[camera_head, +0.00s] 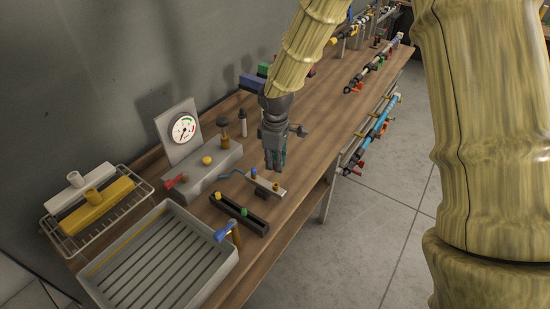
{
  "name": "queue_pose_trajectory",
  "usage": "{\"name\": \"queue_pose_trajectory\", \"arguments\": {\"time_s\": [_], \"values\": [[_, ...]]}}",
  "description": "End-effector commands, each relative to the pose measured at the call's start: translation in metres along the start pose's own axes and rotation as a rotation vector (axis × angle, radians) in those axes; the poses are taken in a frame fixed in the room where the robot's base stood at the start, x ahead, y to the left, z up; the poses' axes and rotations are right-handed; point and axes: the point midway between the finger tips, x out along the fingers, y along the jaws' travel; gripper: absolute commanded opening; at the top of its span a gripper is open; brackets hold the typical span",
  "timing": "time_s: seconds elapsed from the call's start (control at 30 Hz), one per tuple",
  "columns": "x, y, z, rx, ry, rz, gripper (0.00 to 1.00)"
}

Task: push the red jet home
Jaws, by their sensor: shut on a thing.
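My gripper (275,160) points down over the wooden bench, its fingers close together on something small that I cannot make out. The fingertips are just above or at a light grey bar (263,183); I cannot tell if they touch. The bar carries a small blue piece (254,173) and an orange-brown piece (276,187). In front of it a dark rack (236,214) holds a yellow jet (218,196) and a green jet (244,212).
A gauge (183,129) stands behind a grey block with a yellow knob (207,160). A ridged tray (158,262), a wire rack with yellow and white parts (97,205), and a blue-headed tool (228,231) are at the near end. Bare bench lies right of my gripper.

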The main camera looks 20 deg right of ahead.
Motion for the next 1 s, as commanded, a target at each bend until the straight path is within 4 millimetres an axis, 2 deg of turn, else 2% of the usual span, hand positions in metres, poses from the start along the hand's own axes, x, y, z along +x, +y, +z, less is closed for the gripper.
{"name": "queue_pose_trajectory", "arguments": {"time_s": [0.53,1.0], "values": [[0.043,0.000,0.000,0.001,0.000,0.000,0.03],[0.048,0.000,0.000,0.005,-0.005,0.002,0.03]]}}
